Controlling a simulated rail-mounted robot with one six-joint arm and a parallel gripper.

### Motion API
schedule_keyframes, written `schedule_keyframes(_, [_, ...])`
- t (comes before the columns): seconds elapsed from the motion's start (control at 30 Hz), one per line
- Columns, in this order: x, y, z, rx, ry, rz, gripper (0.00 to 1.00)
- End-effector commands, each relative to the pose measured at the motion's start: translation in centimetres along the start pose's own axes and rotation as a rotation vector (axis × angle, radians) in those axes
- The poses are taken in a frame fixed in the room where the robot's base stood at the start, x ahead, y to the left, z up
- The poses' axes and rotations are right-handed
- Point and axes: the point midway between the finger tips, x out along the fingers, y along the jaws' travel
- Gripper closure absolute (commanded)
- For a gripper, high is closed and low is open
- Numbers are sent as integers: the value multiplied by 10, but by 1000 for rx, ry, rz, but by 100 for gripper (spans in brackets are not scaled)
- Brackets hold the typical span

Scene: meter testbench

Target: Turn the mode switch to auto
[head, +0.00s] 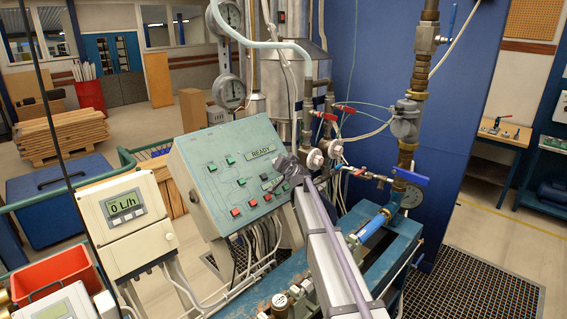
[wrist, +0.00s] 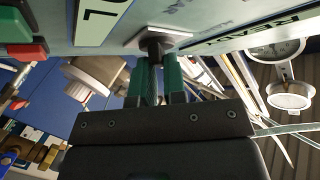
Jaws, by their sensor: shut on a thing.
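The green control panel (head: 205,160) has a READY display (head: 262,152) and rows of red, green and dark buttons. My gripper (head: 287,165) is at the panel's right edge and covers the mode switch in the head view. In the wrist view my gripper (wrist: 157,72) has two green fingers shut around the dark mode switch (wrist: 154,46), which sits on a square white plate (wrist: 172,36) on the panel. The switch's pointing direction and position labels cannot be read.
A flow meter (head: 126,208) reading 0 L/h stands left of the panel. Pipes with red-handled valves (head: 325,116) and a blue-handled valve (head: 410,176) stand right of it. A red bin (head: 50,275) is at the lower left. The floor grating (head: 480,290) at right is clear.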

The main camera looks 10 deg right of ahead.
Motion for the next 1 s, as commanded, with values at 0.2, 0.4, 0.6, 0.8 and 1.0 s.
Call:
schedule_keyframes(0.2, [0, 0, 1, 1, -3, -1, 74])
schedule_keyframes(0.4, [0, 0, 1, 0, -3, -1, 63])
schedule_keyframes(0.6, [-2, 0, 1, 0, -2, -1, 63])
schedule_keyframes(0.8, [-31, -1, 0, 0, -2, 0, 63])
schedule_keyframes(1.0, [-83, -1, 0, 1, -3, 0, 63])
